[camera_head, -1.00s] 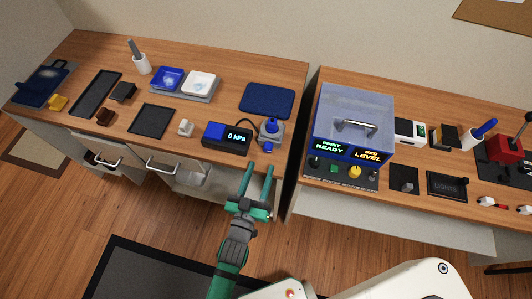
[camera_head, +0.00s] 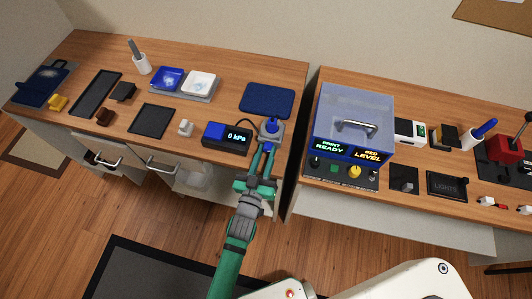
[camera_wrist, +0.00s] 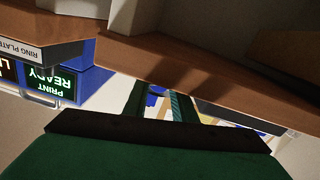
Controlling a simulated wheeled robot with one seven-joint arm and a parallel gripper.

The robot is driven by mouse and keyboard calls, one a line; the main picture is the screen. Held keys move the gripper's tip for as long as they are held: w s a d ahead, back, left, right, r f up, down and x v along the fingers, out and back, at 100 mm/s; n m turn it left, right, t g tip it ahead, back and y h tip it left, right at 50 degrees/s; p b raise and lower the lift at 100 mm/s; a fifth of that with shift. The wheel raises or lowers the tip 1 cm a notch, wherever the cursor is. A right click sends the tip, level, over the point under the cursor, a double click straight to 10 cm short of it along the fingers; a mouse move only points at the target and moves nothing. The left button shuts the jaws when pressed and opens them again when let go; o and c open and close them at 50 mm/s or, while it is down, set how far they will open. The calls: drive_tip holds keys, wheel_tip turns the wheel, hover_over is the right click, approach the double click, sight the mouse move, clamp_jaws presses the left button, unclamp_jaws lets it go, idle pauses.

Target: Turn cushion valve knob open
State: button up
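The cushion valve stands near the front edge of the left desk, right of the pressure box (camera_head: 227,137) that reads "0 kPa". It has a large blue knob (camera_head: 272,125) on top and a small blue knob (camera_head: 268,147) low at its front. My gripper (camera_head: 264,149) reaches up from below with its two fingertips at the small knob, partly hiding it and the valve body. The wrist view shows the fingers (camera_wrist: 158,104) apart with something blue between them. Whether they press on it is unclear.
The desk's front edge (camera_wrist: 200,75) runs close by the fingers. A dark blue cushion (camera_head: 267,100) lies behind the valve. The printer box (camera_head: 350,125) stands on the right desk, across a narrow gap. A small pale block (camera_head: 186,128) sits left of the pressure box.

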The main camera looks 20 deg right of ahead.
drive_tip(key=shift+m, duration=2.2)
drive_tip(key=shift+c, duration=0.3)
drive_tip(key=o, duration=1)
drive_tip(key=shift+o, duration=0.2)
drive_tip(key=shift+s+a, duration=0.1)
drive_tip(key=v, duration=1)
drive_tip(key=shift+s, duration=0.25)
drive_tip(key=shift+r, duration=0.1)
drive_tip(key=shift+a, duration=0.1)
